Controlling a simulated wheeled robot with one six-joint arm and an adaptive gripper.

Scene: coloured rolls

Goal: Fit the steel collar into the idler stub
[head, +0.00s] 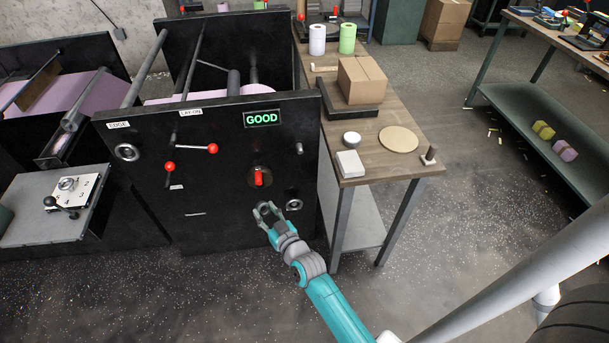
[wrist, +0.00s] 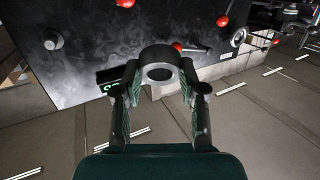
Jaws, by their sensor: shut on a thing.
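The steel collar (wrist: 160,56) is a thick grey ring between my fingers in the wrist view, its bore facing the camera. My gripper (wrist: 160,88) is shut on it. In the head view my gripper (head: 267,210) is in front of the lower right of the black machine panel, below the red handle; the collar is hard to make out there. A short grey stub, probably the idler stub (head: 299,148), sticks out of the panel at right, below the GOOD sign, above and right of my gripper. It also shows at upper left in the wrist view (wrist: 53,40). Collar and stub are apart.
Red-knobbed levers (head: 212,148), a red handle (head: 258,178) and a round steel fitting (head: 294,205) stand out from the panel. A wooden bench (head: 380,168) with a cardboard box (head: 362,80) stands close at right. The floor in front is clear.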

